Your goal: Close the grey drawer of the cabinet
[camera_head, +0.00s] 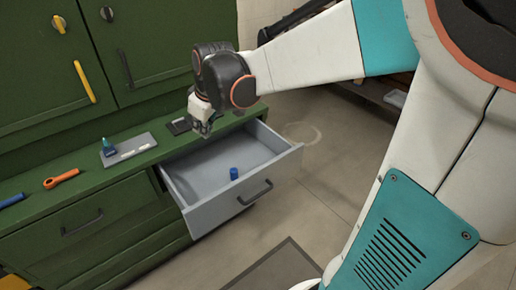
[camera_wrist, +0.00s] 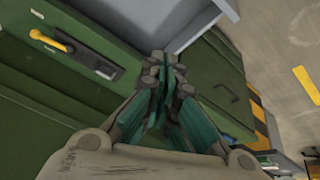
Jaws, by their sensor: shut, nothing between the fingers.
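The grey drawer (camera_head: 243,204) of the green cabinet (camera_head: 110,195) stands pulled out in the head view, with a black handle (camera_head: 255,192) on its front. A small blue cylinder (camera_head: 234,174) stands inside it. In the wrist view my gripper (camera_wrist: 165,70) points toward the cabinet, and part of the grey drawer (camera_wrist: 196,25) shows beyond the fingertips. I cannot tell from these views whether the fingertips touch anything.
On the green counter lie an orange tool (camera_head: 62,179), a blue tool (camera_head: 12,200), a grey plate (camera_head: 130,149) with a teal-capped bottle (camera_head: 108,147), and a dark flat item (camera_head: 179,127). A closed green drawer (camera_head: 85,222) is left of the open one. Floor right of the drawer is clear.

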